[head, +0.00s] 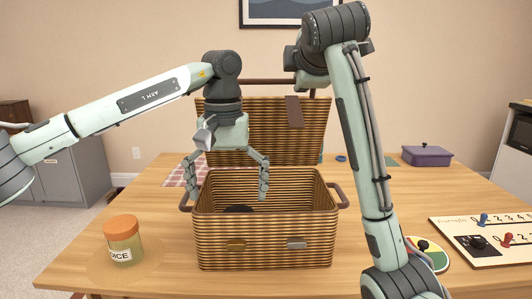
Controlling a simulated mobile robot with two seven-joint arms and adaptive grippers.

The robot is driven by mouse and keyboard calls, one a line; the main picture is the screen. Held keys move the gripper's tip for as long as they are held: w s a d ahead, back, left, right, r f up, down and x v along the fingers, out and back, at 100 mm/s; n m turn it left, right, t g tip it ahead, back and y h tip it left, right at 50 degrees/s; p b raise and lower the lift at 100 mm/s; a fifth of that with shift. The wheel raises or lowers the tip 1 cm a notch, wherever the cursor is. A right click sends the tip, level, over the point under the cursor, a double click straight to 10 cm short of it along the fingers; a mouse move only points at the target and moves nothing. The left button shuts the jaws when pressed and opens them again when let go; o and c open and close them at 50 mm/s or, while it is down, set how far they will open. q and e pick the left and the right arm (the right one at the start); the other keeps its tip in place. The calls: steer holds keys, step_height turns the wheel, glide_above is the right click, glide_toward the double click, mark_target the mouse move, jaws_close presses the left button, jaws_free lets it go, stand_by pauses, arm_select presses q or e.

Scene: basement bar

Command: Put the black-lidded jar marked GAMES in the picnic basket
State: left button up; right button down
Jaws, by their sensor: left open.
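The wicker picnic basket (265,252) stands open on the table, its lid (265,130) raised at the back. A dark round top (238,209) shows inside its left part; it looks like a black jar lid, but the basket's front wall hides the rest and no GAMES label can be read. My left gripper (227,190) is open, pointing down over the left part of the basket, its fingers spread above the dark top and apart from it. My right arm rises at the right; its gripper does not show.
A jar with an orange lid (122,240), its label partly reading "ICE", stands left of the basket. A game board (485,238) and a round colored disc (428,252) lie at the right. A purple lidded pot (427,155) stands at the back right.

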arm_select(q)
steer(key=s+a, duration=0.8)
steer(key=s, duration=0.4)
steer(key=shift+s+a, duration=0.15)
steer(key=shift+s, duration=0.15)
arm_select(e)
steer(key=shift+f, duration=0.2)
arm_select(q)
steer(key=shift+f+b, duration=2.2)
steer(key=shift+f, duration=0.05)
arm_select(e)
steer(key=s+f+t, duration=0.1)
steer(key=s+f, duration=0.2)
steer(key=s, duration=0.2)
steer(key=shift+s, duration=0.15)
steer(key=shift+d, duration=0.1)
arm_select(q)
steer(key=shift+f, duration=0.15)
arm_select(e)
steer(key=shift+f, duration=0.15)
